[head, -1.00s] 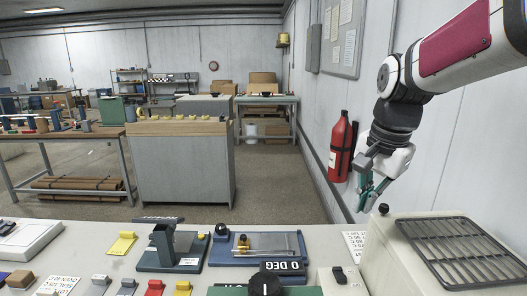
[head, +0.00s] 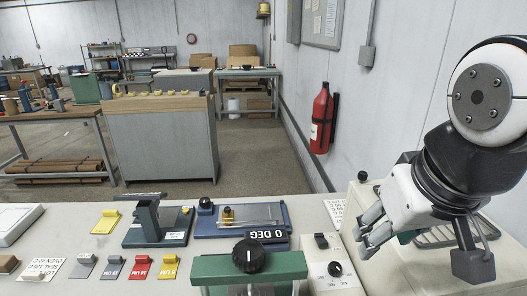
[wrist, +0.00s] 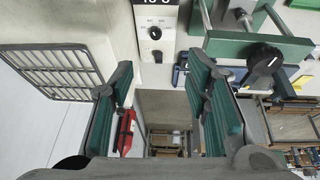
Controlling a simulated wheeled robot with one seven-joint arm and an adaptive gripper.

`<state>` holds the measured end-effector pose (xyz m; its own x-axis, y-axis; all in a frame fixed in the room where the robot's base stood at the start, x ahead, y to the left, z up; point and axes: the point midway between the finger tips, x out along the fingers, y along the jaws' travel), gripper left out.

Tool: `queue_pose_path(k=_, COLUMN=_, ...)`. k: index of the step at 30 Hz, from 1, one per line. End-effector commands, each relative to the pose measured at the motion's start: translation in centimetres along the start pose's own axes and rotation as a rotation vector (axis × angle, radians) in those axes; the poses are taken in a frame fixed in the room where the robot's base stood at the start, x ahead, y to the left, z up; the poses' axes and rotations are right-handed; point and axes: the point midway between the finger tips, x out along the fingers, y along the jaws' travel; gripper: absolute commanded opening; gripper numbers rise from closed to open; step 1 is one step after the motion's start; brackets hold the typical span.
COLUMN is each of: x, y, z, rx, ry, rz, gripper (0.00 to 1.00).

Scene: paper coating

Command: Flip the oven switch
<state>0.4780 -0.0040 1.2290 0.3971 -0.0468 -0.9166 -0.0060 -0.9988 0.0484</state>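A small pale control panel (head: 316,262) stands at the front right of the bench, with a black switch (head: 321,241) at its far end and a round black knob (head: 335,268) nearer. The wrist view also shows the switch (wrist: 157,56) and the knob (wrist: 155,32). The pale oven-like box (head: 362,193) with a dark grille (head: 440,236) is right of the panel. My gripper (head: 368,232) is above the box's near left side, right of the switch and apart from it. In the wrist view its green-padded fingers (wrist: 165,90) are wide apart, with nothing between them.
A green frame (head: 225,268) with a big black knob (head: 249,256) stands left of the panel. A blue fixture (head: 205,222) and a grey-green press (head: 150,222) are behind it. Several coloured tabs lie at left. A red extinguisher (head: 321,120) hangs on the wall.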

Motion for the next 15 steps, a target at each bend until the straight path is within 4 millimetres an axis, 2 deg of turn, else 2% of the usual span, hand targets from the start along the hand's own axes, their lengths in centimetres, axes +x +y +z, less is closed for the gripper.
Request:
queue_pose_path(k=3, x=1.1, y=0.3, z=-3.3, rx=-0.010, ry=-0.061, rz=0.037, gripper=0.43)
queue_pose_path(k=8, x=3.5, y=0.4, z=-7.7, rx=-0.027, ry=-0.136, rz=0.069, gripper=0.43)
queue_pose_path(k=15, x=9.1, y=0.5, z=-13.5, rx=-0.044, ry=-0.239, rz=0.074, gripper=0.43)
